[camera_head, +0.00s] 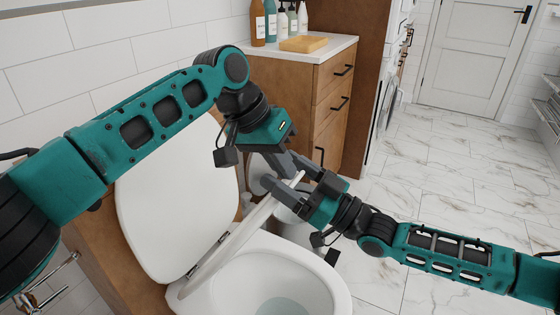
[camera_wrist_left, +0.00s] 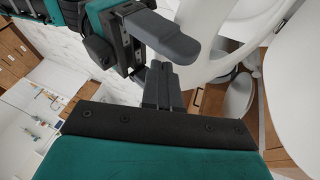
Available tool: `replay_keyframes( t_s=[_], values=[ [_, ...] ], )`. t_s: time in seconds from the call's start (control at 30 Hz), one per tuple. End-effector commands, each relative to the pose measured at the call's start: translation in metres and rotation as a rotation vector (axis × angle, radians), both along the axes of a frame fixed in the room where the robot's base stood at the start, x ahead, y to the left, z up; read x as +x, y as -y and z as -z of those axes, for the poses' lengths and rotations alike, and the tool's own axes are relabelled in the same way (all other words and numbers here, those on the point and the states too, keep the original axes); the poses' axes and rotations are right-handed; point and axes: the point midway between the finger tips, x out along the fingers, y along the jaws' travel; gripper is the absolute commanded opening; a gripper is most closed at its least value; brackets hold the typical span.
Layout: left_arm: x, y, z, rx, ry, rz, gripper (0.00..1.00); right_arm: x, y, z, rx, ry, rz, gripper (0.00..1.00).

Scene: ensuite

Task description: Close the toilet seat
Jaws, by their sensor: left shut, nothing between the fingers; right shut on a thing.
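The white toilet (camera_head: 260,285) is at the bottom centre of the head view, its bowl open. Its lid (camera_head: 175,200) stands raised at the left. The seat (camera_head: 245,232) shows nearly edge-on, tilted up between lid and bowl. My right gripper (camera_head: 290,182) is shut on the seat's upper edge. My left gripper (camera_head: 287,163) is shut and empty, just beside the right gripper near that edge. In the left wrist view, the left fingers (camera_wrist_left: 161,88) are together, and part of the white seat (camera_wrist_left: 215,65) shows at the upper right.
A wooden cabinet (camera_head: 300,105) with a white top stands behind the grippers. It carries several bottles (camera_head: 272,22) and a yellow block (camera_head: 304,43). A washing machine (camera_head: 389,100) and a white door (camera_head: 474,55) are farther back.

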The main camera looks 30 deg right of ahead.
Motion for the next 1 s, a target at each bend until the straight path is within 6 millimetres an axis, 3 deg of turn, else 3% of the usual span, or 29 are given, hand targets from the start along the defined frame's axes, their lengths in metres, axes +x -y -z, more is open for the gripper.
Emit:
replay_keyframes(
  t_s=[0.03,0.3,0.6,0.63,0.83,1.0],
  values=[
    [0.000,0.000,0.000,0.000,0.000,0.000,0.00,0.000,0.001,-0.007,0.010,0.015,-0.001,0.24],
    [-0.024,0.015,0.017,0.000,-0.007,0.010,0.00,0.000,0.000,-0.009,0.010,0.020,-0.002,0.25],
    [-0.027,0.017,0.019,0.000,-0.009,0.012,0.00,0.000,0.000,-0.008,0.008,0.021,-0.001,0.24],
    [-0.027,0.017,0.019,0.001,-0.010,0.012,0.00,0.000,0.000,-0.008,0.008,0.021,-0.001,0.82],
    [-0.024,0.015,0.018,0.001,-0.006,0.006,0.00,0.000,0.000,-0.005,0.005,0.012,-0.001,1.00],
    [-0.022,0.014,0.017,0.002,-0.003,0.004,0.00,0.000,0.000,-0.003,0.003,0.007,-0.001,1.00]
  ],
)
